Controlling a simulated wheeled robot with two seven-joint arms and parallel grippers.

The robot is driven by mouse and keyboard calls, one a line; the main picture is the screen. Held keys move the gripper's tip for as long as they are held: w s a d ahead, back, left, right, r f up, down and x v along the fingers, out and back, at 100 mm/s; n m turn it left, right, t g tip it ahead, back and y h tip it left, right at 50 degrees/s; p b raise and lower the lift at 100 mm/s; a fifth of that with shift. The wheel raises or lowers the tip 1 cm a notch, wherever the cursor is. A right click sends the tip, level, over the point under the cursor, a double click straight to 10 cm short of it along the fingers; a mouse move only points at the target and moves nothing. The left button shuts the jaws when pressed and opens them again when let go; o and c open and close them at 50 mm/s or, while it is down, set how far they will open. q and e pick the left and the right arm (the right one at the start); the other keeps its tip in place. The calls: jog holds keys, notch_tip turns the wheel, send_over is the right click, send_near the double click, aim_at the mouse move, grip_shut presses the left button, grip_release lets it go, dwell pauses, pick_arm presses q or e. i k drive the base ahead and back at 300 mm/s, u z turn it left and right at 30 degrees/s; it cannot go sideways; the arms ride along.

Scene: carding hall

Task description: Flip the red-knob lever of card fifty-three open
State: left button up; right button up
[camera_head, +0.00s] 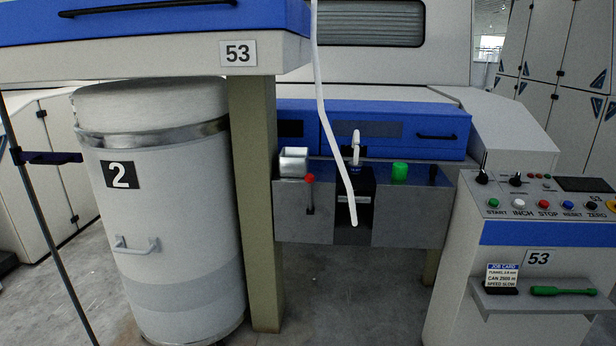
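The red-knob lever (310,196) is on the front of the grey metal unit (410,215) of card fifty-three, at the centre of the view. Its red knob is at the top and its thin stem runs down from it against the grey face. The lever stands about upright, just below a small white open-topped box (293,163). Nothing touches the lever. The number plate 53 (238,54) is on the machine above, to the left. Neither of my grippers is in view.
A white strand (322,100) hangs from above across the unit's dark slot. A green cap (400,171) sits on the unit's top. A large can marked 2 (165,220) and a post (255,200) stand left. A control console (540,225) stands right.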

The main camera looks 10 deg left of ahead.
aim_at(309, 178)
jog(key=u, duration=0.3)
jog(key=i, duration=2)
jog(key=z, duration=0.3)
